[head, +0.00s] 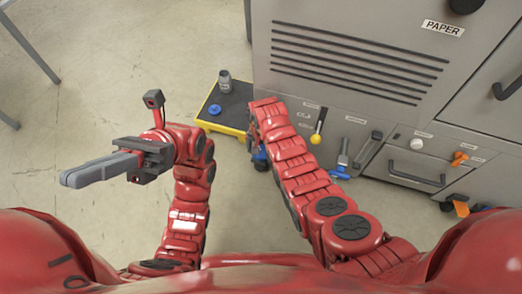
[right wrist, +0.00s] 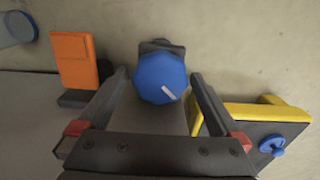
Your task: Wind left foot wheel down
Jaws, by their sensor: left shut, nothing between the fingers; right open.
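The blue foot wheel (right wrist: 158,82), a faceted knob with a white mark on its face, is in the upper middle of the right wrist view. My right gripper (right wrist: 160,76) is open, with one finger on each side of the wheel; I cannot tell whether either finger touches it. In the head view a bit of blue (head: 260,158) shows at the machine's lower left corner, mostly hidden by my right arm, and the right fingers are hidden there. My left gripper (head: 76,180) is shut and empty over open floor at the left.
The grey machine (head: 350,60) fills the right, with levers and a drawer handle (head: 412,178) low on its front. A yellow-edged tray (head: 220,128) bears a grey canister (head: 224,82) and a blue disc (head: 214,109). An orange block (right wrist: 75,62) stands left of the wheel.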

